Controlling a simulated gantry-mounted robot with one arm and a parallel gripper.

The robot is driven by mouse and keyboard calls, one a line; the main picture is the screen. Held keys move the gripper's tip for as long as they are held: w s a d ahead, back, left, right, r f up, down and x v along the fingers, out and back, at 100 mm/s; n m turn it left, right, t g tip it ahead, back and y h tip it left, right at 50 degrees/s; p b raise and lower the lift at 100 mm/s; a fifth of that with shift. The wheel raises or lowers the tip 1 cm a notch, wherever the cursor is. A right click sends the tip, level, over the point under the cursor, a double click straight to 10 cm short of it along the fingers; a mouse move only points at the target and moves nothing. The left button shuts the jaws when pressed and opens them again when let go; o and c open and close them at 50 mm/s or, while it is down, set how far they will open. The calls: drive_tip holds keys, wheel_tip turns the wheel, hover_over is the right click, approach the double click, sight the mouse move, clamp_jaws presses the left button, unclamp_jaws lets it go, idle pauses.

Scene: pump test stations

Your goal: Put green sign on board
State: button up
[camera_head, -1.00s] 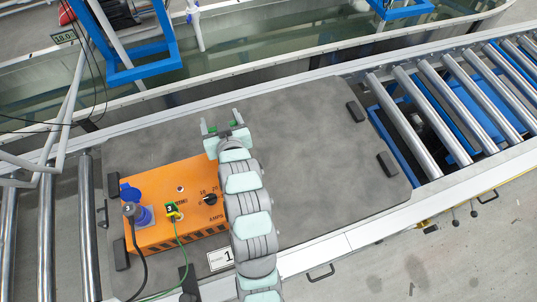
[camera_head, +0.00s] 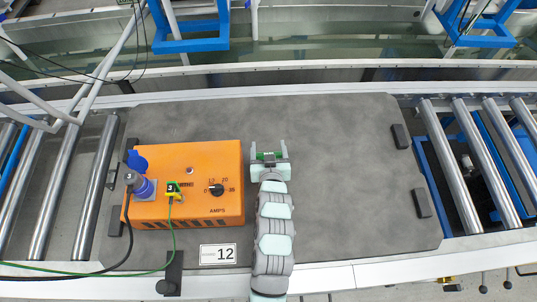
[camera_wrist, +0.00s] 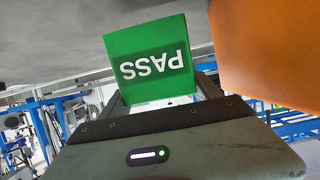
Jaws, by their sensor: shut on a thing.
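The green sign (camera_wrist: 150,62) fills the upper middle of the wrist view, with white "PASS" lettering upside down. My gripper (camera_head: 268,149) is shut on it, and a small green strip of the sign (camera_head: 265,155) shows between the fingers in the head view. The grey board (camera_head: 340,165) is a dark, flat plate lying across the conveyor. My gripper is above the board, just right of the orange box. I cannot tell how high the sign is above the board, or whether it touches it.
The orange box (camera_head: 205,205) with a dial, plugs and cables stands on the board's left side. A white "12" label (camera_head: 217,254) lies near the front edge. Black blocks (camera_head: 401,136) line the edges. The board's right half is clear. Rollers (camera_head: 465,180) lie beyond it.

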drive_tip(key=shift+f+b, duration=0.4)
drive_tip(key=shift+f, duration=1.55)
drive_tip(key=o, duration=1.4)
drive_tip(key=shift+f, duration=0.1)
